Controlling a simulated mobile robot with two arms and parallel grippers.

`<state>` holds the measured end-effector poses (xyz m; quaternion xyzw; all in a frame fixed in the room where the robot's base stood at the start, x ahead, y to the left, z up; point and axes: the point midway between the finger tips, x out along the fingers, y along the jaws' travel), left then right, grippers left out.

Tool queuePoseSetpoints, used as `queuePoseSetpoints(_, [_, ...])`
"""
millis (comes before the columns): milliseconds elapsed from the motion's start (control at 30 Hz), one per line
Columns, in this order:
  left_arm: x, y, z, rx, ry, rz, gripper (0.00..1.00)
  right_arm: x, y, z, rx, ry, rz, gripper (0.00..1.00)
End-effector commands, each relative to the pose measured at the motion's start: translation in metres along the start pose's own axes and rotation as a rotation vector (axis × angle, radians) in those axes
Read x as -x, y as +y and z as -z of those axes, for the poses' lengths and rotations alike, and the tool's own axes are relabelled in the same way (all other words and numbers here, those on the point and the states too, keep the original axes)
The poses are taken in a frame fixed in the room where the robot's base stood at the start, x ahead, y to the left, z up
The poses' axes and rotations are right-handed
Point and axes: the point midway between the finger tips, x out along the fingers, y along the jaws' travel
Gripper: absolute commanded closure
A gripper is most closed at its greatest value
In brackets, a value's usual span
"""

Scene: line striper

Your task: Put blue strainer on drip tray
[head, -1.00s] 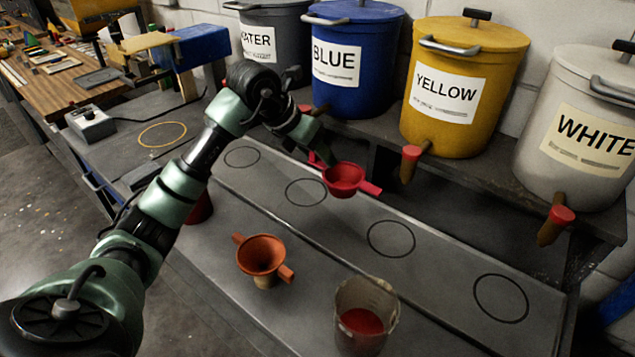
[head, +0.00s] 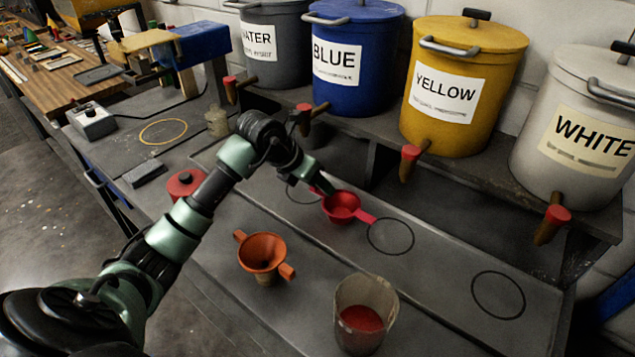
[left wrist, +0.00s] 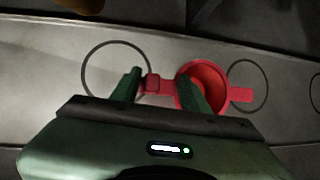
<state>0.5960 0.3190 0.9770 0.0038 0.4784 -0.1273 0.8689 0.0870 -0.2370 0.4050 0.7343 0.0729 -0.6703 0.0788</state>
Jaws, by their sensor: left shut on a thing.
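No blue strainer shows; the strainer in my left gripper (head: 324,191) is red. This red strainer (head: 341,207) is a round cup with two handles. In the left wrist view, the gripper (left wrist: 160,88) is shut on one handle of the strainer (left wrist: 208,80). The strainer is over the long grey drip tray (head: 440,262), between two of its black circles; its free handle overlaps the edge of the right one. I cannot tell whether it touches the tray. An orange strainer (head: 262,252) stands in front of the tray. My right gripper is not in view.
A clear beaker with red contents (head: 362,318) stands at the front. Blue (head: 355,85), yellow (head: 465,75) and white (head: 575,125) buckets with taps line the back shelf. A red-lidded can (head: 184,184) stands by my arm. The tray's right part is clear.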

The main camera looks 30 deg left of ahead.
Motion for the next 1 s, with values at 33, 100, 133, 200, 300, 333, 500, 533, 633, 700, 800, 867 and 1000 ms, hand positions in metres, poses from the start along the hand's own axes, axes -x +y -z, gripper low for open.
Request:
queuePoseSetpoints(33, [-0.001, 0.000, 0.001, 0.000, 0.000, -0.001, 0.49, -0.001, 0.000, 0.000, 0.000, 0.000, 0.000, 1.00])
queuePoseSetpoints(100, [-0.001, 0.000, 0.000, 0.000, 0.000, 0.000, 0.33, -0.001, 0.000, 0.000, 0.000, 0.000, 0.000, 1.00])
queuePoseSetpoints(133, [-0.001, 0.000, 0.000, 0.000, 0.000, 0.000, 0.33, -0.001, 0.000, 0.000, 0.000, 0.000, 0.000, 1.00])
queuePoseSetpoints(200, [-0.001, 0.000, 0.000, 0.000, 0.000, 0.000, 0.33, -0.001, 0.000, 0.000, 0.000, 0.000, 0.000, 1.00])
queuePoseSetpoints(300, [-0.001, 0.000, 0.000, 0.000, 0.000, 0.000, 0.33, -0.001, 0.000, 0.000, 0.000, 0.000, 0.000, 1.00])
queuePoseSetpoints(333, [-0.001, 0.000, 0.000, 0.000, 0.000, 0.000, 0.33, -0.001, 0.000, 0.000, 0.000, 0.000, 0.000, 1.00])
queuePoseSetpoints(500, [0.005, 0.000, -0.002, 0.000, -0.002, -0.001, 0.33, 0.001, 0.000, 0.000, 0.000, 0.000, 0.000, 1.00])
queuePoseSetpoints(533, [0.008, 0.001, -0.002, -0.001, -0.003, -0.002, 0.33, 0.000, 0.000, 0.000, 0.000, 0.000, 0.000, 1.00])
queuePoseSetpoints(633, [0.023, 0.001, -0.002, -0.003, -0.004, -0.004, 0.33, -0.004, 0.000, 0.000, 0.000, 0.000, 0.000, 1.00])
queuePoseSetpoints(700, [0.038, 0.001, -0.001, -0.005, -0.004, -0.005, 0.33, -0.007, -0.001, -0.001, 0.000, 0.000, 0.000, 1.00])
queuePoseSetpoints(800, [0.060, 0.002, -0.001, -0.004, -0.004, -0.005, 0.33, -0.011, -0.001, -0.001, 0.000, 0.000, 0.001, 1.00])
queuePoseSetpoints(867, [0.074, 0.002, -0.001, -0.003, -0.004, -0.005, 0.33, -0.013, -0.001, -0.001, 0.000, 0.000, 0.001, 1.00])
queuePoseSetpoints(1000, [0.099, 0.001, -0.001, -0.002, -0.003, -0.003, 0.33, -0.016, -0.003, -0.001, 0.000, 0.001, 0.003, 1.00])
